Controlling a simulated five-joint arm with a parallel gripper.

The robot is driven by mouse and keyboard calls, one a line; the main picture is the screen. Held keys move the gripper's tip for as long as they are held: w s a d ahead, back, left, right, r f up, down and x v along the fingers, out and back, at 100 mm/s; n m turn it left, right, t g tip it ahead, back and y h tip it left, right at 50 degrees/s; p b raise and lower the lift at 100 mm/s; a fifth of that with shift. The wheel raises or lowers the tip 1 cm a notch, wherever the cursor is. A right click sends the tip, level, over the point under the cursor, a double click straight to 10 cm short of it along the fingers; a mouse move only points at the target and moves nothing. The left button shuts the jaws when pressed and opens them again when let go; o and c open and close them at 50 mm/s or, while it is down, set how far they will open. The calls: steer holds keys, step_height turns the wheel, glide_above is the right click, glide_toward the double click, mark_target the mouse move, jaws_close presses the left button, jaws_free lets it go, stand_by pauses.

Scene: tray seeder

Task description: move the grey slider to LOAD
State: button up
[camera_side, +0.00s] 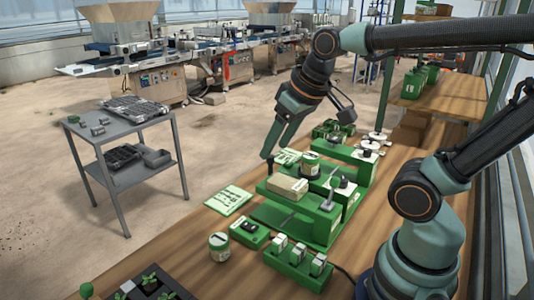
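The green seeder (297,236) stands on the wooden bench. A grey piece with an upright stem (328,203) sits at its front right and looks like the grey slider. The LOAD mark is too small to read. My gripper (270,157) points down over the seeder's far left end, left of and apart from the grey piece. Its fingers overlap from this side, so its opening is unclear. Nothing is visibly held. A beige block (287,188) lies on the seeder, near the gripper's tip.
A jar (310,165) stands on the seeder behind the block. In front are a lidded jar (219,246), a green switch box (250,234) and a green box with white switches (297,264). A printed card (229,200) lies left. White discs (370,146) stand behind.

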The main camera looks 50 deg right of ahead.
steer(key=w+d+r+m+g, duration=0.2)
steer(key=w+d+m+g, duration=0.15)
steer(key=w+d, duration=0.5)
steer(key=w+d+f+m+g, duration=0.2)
steer(key=w+d+f+m, duration=0.4)
steer(key=d, duration=0.5)
steer(key=shift+n, duration=0.65)
steer(key=f, duration=0.8)
steer(key=w+f, duration=0.1)
steer(key=f, duration=0.3)
steer(key=shift+a+f, duration=0.2)
steer(key=shift+a, duration=0.05)
jaws_close()
